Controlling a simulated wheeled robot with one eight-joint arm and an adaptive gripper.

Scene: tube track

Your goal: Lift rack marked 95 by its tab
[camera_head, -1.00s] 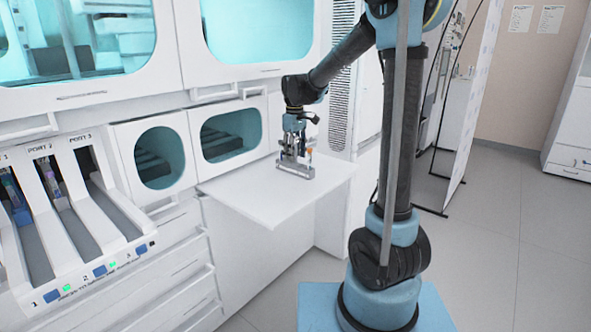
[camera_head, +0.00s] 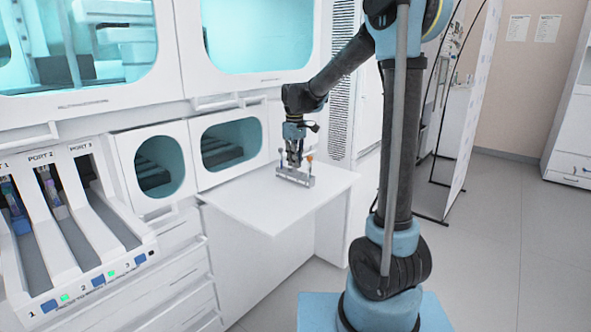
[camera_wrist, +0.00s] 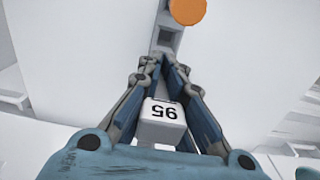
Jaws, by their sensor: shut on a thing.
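The rack marked 95 (camera_head: 296,177) is a narrow grey bar on the white side table (camera_head: 250,205) in the head view. In the wrist view its white tab (camera_wrist: 163,113) shows the number 95, upside down, between my gripper's fingers. An orange cap (camera_wrist: 187,11) shows at the top of the wrist view, at the rack's far part. My gripper (camera_head: 294,163) is above the rack, pointing down, its fingers closed on the tab. The fingertips (camera_wrist: 165,72) come together around the rack's grey middle. I cannot tell whether the rack's underside touches the table.
The table is otherwise bare, with free room in front of the rack. Cabinets with teal windows (camera_head: 226,143) stand behind and left. A unit with numbered port lanes (camera_head: 75,240) stands at the left, holding tubes in some lanes.

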